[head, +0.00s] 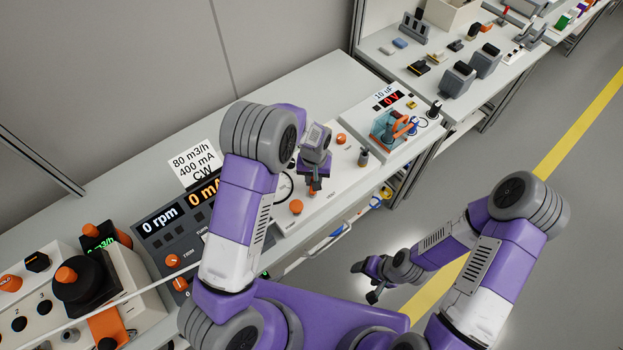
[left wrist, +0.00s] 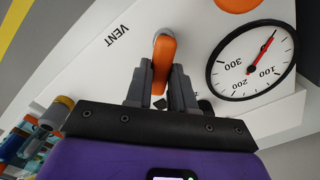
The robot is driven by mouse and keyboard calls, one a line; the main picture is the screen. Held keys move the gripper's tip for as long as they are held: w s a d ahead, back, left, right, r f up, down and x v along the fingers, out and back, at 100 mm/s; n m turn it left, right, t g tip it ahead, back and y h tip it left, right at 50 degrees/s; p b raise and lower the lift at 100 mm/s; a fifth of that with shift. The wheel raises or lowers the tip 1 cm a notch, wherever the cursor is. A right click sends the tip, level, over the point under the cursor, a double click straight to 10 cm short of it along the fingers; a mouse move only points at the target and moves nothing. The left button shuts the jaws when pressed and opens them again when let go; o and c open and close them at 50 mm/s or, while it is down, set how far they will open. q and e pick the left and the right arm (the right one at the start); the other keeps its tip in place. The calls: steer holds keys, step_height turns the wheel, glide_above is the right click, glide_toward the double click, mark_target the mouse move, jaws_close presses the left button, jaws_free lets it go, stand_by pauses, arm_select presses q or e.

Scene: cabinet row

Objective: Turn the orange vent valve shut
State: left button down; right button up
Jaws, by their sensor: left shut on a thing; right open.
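The orange vent valve handle (left wrist: 163,58) stands on the white panel beside the printed word VENT in the left wrist view. My left gripper (left wrist: 160,90) is shut on the handle, with one grey finger on each side. In the head view my left gripper (head: 314,186) reaches down onto the white panel, and the handle is mostly hidden by it. My right gripper (head: 368,282) is open and empty, hanging low over the floor, away from the bench.
A round gauge (left wrist: 252,60) with a red needle is next to the valve. Orange knobs (head: 296,207) sit close by on the panel. A speed display (head: 162,219) reads 0 rpm. A capacitor unit (head: 390,130) stands to the right. The floor at right is clear.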

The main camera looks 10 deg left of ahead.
arm_select(q)
steer(key=m, duration=0.2)
steer(key=d+m, duration=0.1)
steer(key=m, duration=0.1)
steer(key=shift+m+b, duration=0.3)
steer(key=m, duration=0.2)
steer(key=d+m, duration=0.1)
steer(key=m, duration=0.1)
steer(key=shift+s, duration=0.2)
steer(key=shift+m, duration=0.3)
steer(key=c, duration=1)
jaws_free()
steer(key=shift+o, duration=0.2)
step_height(320, 180, up, 8)
steer(key=shift+f+p, duration=0.2)
steer(key=shift+p, duration=0.1)
steer(key=shift+s, duration=0.1)
